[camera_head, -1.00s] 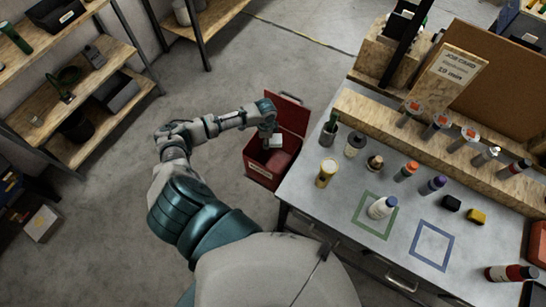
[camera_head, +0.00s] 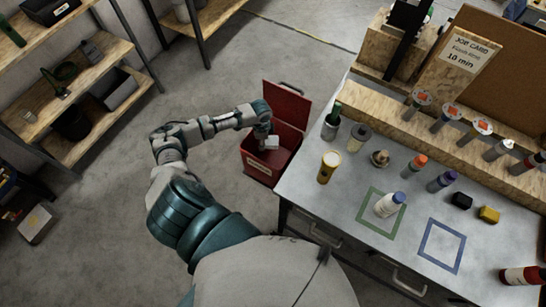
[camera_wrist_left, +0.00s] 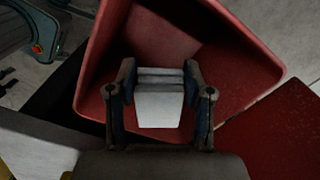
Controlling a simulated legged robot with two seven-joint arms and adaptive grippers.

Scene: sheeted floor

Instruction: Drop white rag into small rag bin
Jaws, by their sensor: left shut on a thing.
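The small rag bin (camera_head: 257,169) is a red box on the floor beside the workbench, with its red lid (camera_head: 287,106) standing open at the back. My left gripper (camera_head: 268,140) is over the bin's opening. In the left wrist view, my left gripper (camera_wrist_left: 160,80) is shut on the white rag (camera_wrist_left: 158,108), which looks like a folded pale block between the fingers. The rag also shows small in the head view (camera_head: 271,142). The bin's red rim (camera_wrist_left: 97,60) surrounds the gripper in the wrist view. My right gripper is not in view.
The workbench (camera_head: 330,205) stands right of the bin, its edge close by. Wooden shelves (camera_head: 95,90) stand at the left. The floor (camera_head: 95,215) between is clear.

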